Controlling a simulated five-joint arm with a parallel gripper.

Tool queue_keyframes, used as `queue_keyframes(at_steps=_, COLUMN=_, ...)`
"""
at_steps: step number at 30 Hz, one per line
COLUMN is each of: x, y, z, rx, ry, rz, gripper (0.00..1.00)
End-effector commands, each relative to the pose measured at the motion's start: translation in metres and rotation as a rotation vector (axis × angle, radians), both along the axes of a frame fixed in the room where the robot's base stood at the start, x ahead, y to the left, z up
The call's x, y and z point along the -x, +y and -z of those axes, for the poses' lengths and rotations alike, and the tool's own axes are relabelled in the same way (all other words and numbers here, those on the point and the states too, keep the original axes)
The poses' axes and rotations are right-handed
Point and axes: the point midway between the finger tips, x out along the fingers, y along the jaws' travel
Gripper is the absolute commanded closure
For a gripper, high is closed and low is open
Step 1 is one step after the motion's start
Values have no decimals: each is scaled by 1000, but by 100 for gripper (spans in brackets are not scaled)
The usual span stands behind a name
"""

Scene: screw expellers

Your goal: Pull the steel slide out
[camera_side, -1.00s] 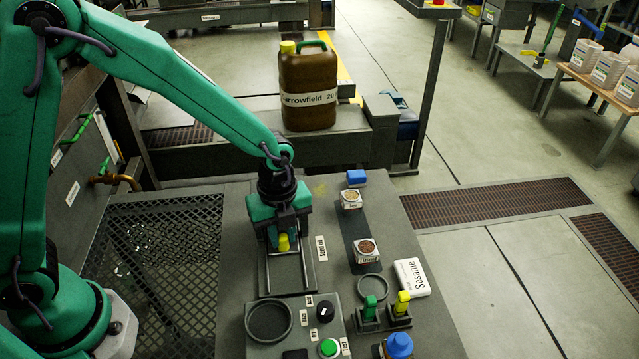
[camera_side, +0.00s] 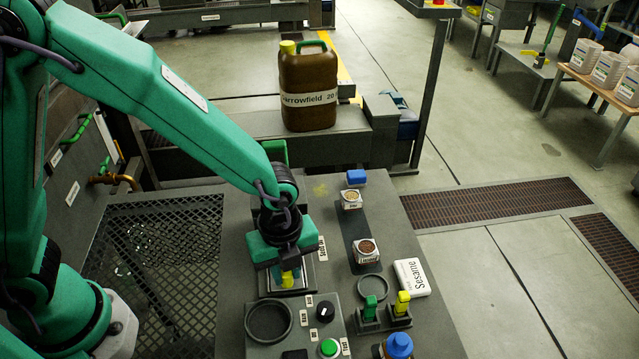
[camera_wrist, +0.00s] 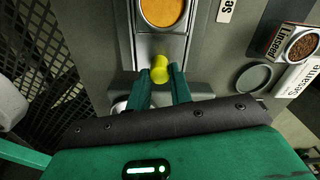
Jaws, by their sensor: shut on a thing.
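The steel slide (camera_wrist: 180,45) runs in its dark housing, with a round pocket of orange-yellow material (camera_wrist: 163,11) at the top of the wrist view. Its yellow knob (camera_wrist: 160,68) sits between my two green fingers. My gripper (camera_wrist: 160,82) is shut on this knob. In the side view my gripper (camera_side: 286,280) is low over the near end of the slide's base plate (camera_side: 307,272), and the knob (camera_side: 287,279) shows just below the jaws. My gripper and wrist hide most of the slide and its rails there.
A control panel with a round dish (camera_side: 268,322), a black knob (camera_side: 325,311) and a green button (camera_side: 329,347) lies just in front. Sample cups (camera_side: 366,250), a Sesame packet (camera_side: 412,277) and green and yellow pieces stand to the right. A brown jug (camera_side: 308,90) stands behind.

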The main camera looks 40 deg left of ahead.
Motion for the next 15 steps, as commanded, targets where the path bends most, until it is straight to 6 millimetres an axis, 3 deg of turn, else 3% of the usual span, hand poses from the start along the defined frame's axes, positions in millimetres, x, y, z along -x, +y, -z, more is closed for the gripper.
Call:
queue_keyframes(at_steps=5, x=3, y=-3, z=0, rx=-1, ry=2, rz=11, gripper=100)
queue_keyframes(at_steps=6, x=3, y=-3, z=0, rx=-1, ry=2, rz=12, gripper=71)
queue_keyframes(at_steps=8, x=3, y=-3, z=0, rx=-1, ry=2, rz=11, gripper=59)
queue_keyframes(at_steps=15, x=2, y=-2, z=0, rx=-1, ry=3, rz=8, gripper=57)
